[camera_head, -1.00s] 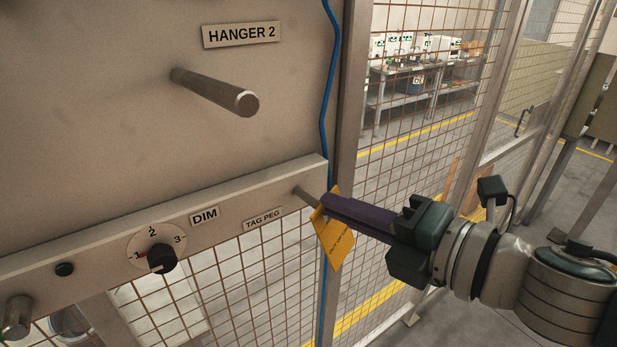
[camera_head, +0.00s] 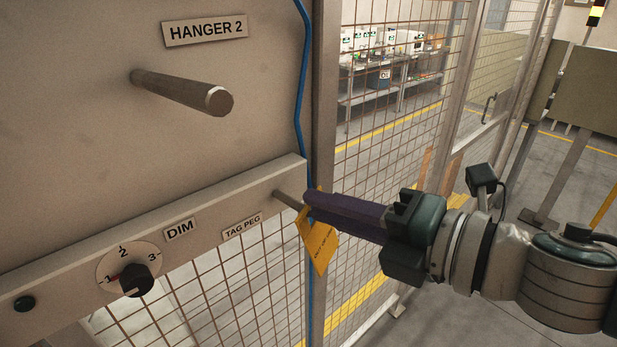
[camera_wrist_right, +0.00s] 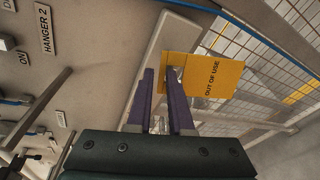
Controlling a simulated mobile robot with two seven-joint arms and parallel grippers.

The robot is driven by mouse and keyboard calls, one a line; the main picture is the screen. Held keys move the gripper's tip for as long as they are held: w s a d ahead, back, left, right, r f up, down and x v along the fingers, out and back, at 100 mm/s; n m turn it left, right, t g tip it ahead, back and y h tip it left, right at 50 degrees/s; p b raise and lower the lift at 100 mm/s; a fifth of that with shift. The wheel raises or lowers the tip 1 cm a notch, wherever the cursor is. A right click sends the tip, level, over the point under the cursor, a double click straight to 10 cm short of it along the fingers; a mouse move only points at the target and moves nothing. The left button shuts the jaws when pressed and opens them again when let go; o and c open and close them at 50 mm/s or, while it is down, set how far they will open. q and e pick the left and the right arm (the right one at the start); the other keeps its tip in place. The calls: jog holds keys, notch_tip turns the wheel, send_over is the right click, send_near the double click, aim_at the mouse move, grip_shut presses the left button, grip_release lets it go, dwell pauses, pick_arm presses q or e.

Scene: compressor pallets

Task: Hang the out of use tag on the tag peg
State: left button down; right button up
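The yellow out of use tag (camera_head: 321,250) hangs at the tips of my right gripper (camera_head: 309,206), beside the end of the tag peg (camera_head: 288,200). The right gripper appears shut on the tag. Whether the peg passes through the hole is hidden by the tag and fingers. My left gripper is not in view.
A grey rail (camera_head: 75,258) carries the peg, its TAG PEG label (camera_head: 242,227) and a DIM knob (camera_head: 137,280). A thick hanger rod (camera_head: 185,93) juts out above. A blue cable (camera_head: 301,80) runs down beside the post. Wire mesh (camera_head: 400,150) stands behind.

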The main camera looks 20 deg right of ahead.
jog(key=s+d+r+m+g+h+p, duration=0.2)
jog(key=s+d+r+m+h+p, duration=0.2)
jog(key=s+d+m+h, duration=0.95)
jog(key=s+a+f+m+g+y+p, duration=0.1)
jog(key=s+a+m+g+y+p, duration=0.2)
jog(key=s+a+m+g+y, duration=0.3)
jog(key=s+a+m+g, duration=0.2)
jog(key=a+m, duration=0.2)
jog(key=m, duration=0.1)
jog(key=shift+a+f+p, duration=0.2)
jog(key=shift+f+p, duration=0.2)
jog(key=shift+d+m, duration=0.1)
jog(key=shift+m, duration=0.15)
dwell(1.5)
dwell(0.8)
dwell(0.8)
